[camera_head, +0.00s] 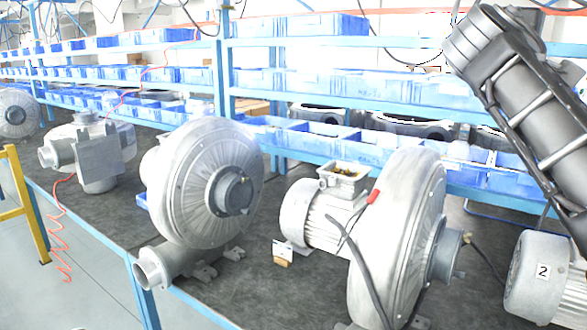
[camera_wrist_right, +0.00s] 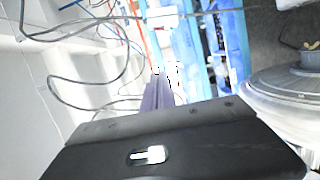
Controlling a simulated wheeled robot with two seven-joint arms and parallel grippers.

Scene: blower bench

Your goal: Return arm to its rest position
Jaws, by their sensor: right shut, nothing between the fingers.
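My right arm (camera_head: 535,105) is raised at the upper right of the head view, in front of the shelves and above the bench. Its gripper is outside the head view. In the right wrist view my right gripper (camera_wrist_right: 165,78) shows beyond its dark body, with the narrow fingers together and nothing between them. The fingertips are washed out by glare. My left arm and left gripper are not in view.
A dark bench (camera_head: 255,285) carries a large blower (camera_head: 205,185), another blower with its motor (camera_head: 400,235), and a motor labelled 2 (camera_head: 545,275) below my right arm. Blue bins (camera_head: 385,150) fill the shelves behind. Loose cables hang overhead in the wrist view.

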